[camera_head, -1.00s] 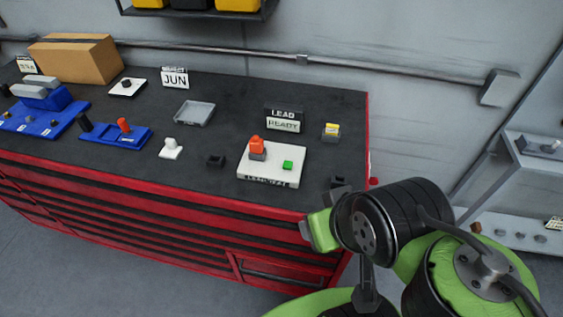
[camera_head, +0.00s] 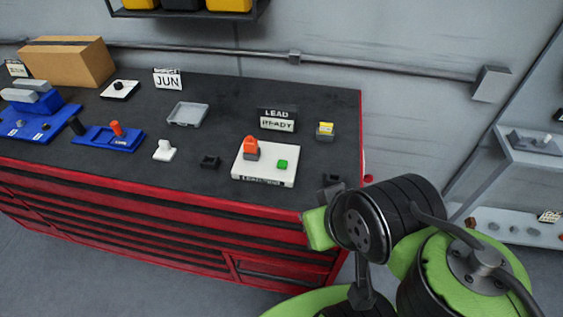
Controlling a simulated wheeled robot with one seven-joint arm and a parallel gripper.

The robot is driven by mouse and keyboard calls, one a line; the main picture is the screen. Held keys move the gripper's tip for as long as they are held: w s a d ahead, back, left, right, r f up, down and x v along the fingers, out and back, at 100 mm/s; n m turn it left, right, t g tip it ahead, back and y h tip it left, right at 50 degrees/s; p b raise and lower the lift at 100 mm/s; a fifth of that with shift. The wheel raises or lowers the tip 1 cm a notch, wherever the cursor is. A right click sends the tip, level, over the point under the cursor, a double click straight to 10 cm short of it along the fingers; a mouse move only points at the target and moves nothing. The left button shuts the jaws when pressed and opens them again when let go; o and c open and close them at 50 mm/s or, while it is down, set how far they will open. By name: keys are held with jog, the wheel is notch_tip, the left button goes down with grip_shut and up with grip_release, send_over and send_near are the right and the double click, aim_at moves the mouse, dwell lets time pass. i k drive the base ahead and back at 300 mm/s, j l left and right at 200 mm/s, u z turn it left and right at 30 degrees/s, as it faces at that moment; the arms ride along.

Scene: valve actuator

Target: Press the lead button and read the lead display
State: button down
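The lead display (camera_head: 277,119) is a small black sign reading "LEAD" above a pale panel that reads "READY". It stands at the back right of the dark bench top. In front of it lies a white plate (camera_head: 264,175) with lettering on its front edge, too small to read surely. The plate bears a green square button (camera_head: 282,164) and an orange-red part on a grey base (camera_head: 251,148). My green and black arm is folded at the lower right, beside the bench's front right corner. My gripper's fingers do not show, and nothing touches the button.
The red bench (camera_head: 130,205) carries a grey tray (camera_head: 187,113), a "JUN" sign (camera_head: 168,79), blue fixtures (camera_head: 108,139), a white part (camera_head: 164,150), a yellow-topped block (camera_head: 325,131) and a cardboard box (camera_head: 70,62). Grey shelves (camera_head: 545,155) stand at the right.

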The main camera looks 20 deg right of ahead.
aim_at(283, 164)
jog(key=i+j+z, duration=0.1)
jog(key=j, duration=0.3)
jog(key=i+j+z, duration=0.1)
jog(key=j, duration=0.3)
jog(key=i+j+z, duration=0.15)
jog(key=j, duration=0.25)
jog(key=j+z, duration=0.1)
jog(key=j, duration=0.3)
